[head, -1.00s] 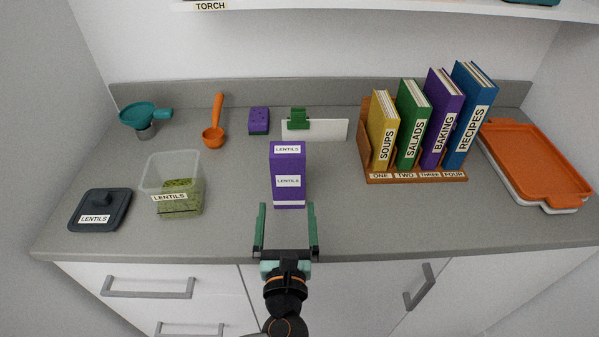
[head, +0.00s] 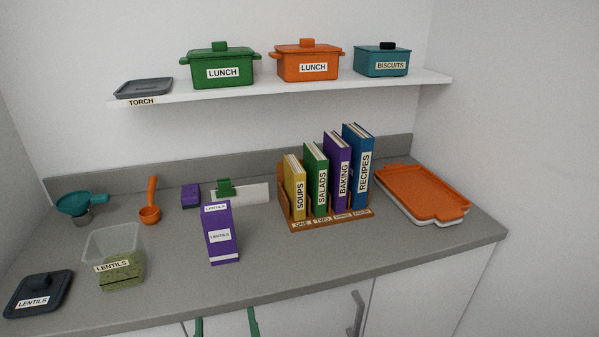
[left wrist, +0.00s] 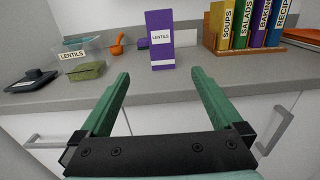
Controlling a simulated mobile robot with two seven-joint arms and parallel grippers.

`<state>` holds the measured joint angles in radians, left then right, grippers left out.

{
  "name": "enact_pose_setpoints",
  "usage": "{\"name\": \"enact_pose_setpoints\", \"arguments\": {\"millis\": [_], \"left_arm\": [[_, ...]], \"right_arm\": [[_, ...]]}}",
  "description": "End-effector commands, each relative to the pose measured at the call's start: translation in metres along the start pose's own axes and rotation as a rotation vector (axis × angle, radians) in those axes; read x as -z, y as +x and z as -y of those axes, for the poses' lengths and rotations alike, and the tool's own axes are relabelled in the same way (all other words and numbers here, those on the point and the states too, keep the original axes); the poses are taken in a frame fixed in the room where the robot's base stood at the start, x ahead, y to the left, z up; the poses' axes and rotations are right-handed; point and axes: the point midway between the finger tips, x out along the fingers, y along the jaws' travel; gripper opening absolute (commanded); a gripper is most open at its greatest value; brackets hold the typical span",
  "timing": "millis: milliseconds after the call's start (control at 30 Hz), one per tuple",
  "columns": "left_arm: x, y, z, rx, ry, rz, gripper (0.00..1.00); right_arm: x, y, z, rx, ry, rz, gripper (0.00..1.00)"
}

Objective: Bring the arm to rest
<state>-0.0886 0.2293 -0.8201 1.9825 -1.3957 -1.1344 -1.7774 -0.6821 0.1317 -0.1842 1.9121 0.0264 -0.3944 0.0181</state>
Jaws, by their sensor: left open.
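My left gripper (head: 227,325) shows at the bottom edge of the head view, in front of the counter. Only its green finger tips are visible there. In the left wrist view the left gripper (left wrist: 160,95) is open, with nothing between its fingers. The purple lentils box (head: 221,234) stands upright on the counter, beyond the gripper and apart from it. It also shows in the left wrist view (left wrist: 160,45). My right gripper is in neither view.
The counter (head: 290,265) holds a clear lentils container (head: 120,265), its dark lid (head: 38,293), a book rack (head: 330,222) and stacked trays (head: 425,190). A shelf (head: 270,88) with labelled pots is above. Cabinet handles (head: 356,313) are below the counter.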

Motion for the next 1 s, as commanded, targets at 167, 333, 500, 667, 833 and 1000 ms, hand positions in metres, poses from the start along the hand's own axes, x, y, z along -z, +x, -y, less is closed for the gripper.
{"name": "enact_pose_setpoints", "arguments": {"millis": [167, 333, 500, 667, 833, 1000], "left_arm": [[0.015, 0.010, -0.039, 0.013, 0.165, 0.046, 1.00], [0.022, 0.018, -0.072, 0.026, 0.302, 0.084, 1.00], [0.054, 0.021, -0.096, 0.052, 0.206, -0.023, 1.00], [0.107, 0.013, -0.112, 0.043, -0.132, -0.249, 1.00], [0.168, -0.012, -0.132, -0.064, -0.613, -0.510, 1.00], [0.216, -0.050, -0.153, -0.308, -1.225, -0.730, 1.00]], "right_arm": [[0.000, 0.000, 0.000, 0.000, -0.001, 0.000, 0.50], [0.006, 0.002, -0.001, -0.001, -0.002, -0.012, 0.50], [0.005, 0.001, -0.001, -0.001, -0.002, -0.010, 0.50], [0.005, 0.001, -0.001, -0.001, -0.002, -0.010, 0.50], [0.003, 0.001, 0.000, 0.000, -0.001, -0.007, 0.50], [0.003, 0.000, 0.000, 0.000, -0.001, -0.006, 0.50]]}}
